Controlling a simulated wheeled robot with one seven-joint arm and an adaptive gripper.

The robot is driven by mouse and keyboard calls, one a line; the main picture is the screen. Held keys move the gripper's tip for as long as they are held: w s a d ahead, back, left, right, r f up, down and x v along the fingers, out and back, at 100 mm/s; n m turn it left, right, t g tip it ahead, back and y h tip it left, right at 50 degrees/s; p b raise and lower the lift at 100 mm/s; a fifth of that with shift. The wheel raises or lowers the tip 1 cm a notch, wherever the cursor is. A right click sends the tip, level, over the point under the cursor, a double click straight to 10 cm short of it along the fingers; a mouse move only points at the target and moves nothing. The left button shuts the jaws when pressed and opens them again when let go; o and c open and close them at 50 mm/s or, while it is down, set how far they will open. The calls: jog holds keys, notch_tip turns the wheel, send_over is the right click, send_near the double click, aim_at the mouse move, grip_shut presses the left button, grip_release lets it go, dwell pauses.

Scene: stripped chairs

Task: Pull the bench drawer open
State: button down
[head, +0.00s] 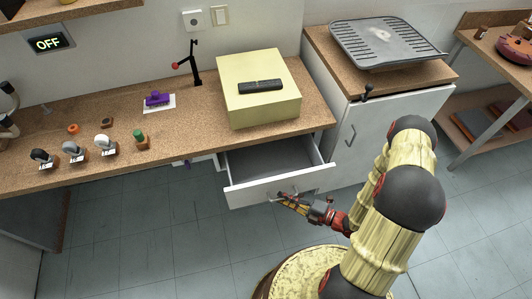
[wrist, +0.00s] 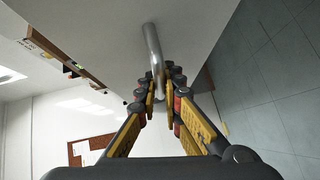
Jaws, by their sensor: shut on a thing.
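The bench drawer (head: 262,185) stands open under the right end of the wooden bench (head: 215,120). It has a white front, and the grey inside that shows looks empty. My gripper (head: 284,199) is at the drawer front, low on its face. In the wrist view, the drawer's metal bar handle (wrist: 153,50) runs down between my two yellow fingers. My gripper (wrist: 163,88) is shut on that handle. The fingers partly hide the handle's lower end. In the head view the handle is small and mostly covered by the fingers.
A white cabinet (head: 375,135) stands to the right, close to my arm. Open tiled floor (head: 150,240) lies in front of the bench.

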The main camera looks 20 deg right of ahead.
jog(key=s+p, duration=0.1)
jog(key=s, duration=0.8)
jog(key=c, duration=1.2)
grip_release()
jog(key=shift+s, duration=0.1)
jog(key=shift+c, duration=0.2)
jog(key=shift+d, duration=0.15)
jog(key=p+v, duration=0.1)
jog(key=v, duration=0.4)
jog(key=shift+s+d, duration=0.2)
jog(key=shift+s, duration=0.2)
jog(key=shift+d, duration=0.1)
